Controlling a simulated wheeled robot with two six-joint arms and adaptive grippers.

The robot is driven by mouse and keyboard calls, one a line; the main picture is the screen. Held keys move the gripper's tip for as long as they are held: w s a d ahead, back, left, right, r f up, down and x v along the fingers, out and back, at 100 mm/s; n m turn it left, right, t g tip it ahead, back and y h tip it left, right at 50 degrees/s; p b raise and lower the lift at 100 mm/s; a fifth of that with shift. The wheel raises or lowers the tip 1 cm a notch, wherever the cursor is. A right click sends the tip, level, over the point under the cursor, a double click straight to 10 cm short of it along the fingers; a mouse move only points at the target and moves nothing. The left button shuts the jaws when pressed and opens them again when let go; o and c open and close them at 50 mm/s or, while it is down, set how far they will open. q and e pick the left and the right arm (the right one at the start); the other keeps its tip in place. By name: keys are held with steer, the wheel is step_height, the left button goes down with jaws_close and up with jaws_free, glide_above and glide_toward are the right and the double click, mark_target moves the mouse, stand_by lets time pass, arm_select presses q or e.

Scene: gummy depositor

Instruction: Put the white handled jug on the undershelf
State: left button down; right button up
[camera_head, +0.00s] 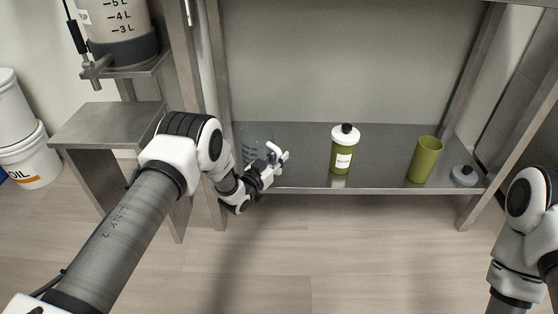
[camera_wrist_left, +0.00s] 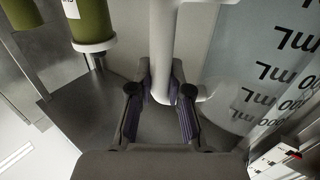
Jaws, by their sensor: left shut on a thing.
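The white handled jug (camera_head: 255,138) is at the left end of the undershelf (camera_head: 300,155). Its body is clear with dark volume markings, and part of it is hidden behind my left gripper (camera_head: 277,163). In the left wrist view the jug's white handle (camera_wrist_left: 162,50) stands between the two dark finger pads of my left gripper (camera_wrist_left: 161,98), which is shut on it. The jug's clear wall with mL marks (camera_wrist_left: 265,75) is to the right there. I cannot tell whether its base touches the shelf. My right arm shows at the right edge, but its gripper is out of view.
On the undershelf stand a green bottle with a white lid (camera_head: 341,158) and an open green cup (camera_head: 425,158). A grey-white lid (camera_head: 464,176) lies at the right end. Metal posts frame the shelf. A steel stand (camera_head: 110,125) and white buckets (camera_head: 30,155) are left.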

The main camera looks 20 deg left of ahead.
arm_select(q)
steer(key=c, duration=1.5)
jaws_free()
steer(key=shift+f, duration=0.2)
steer(key=o, duration=0.4)
steer(key=shift+r, duration=0.1)
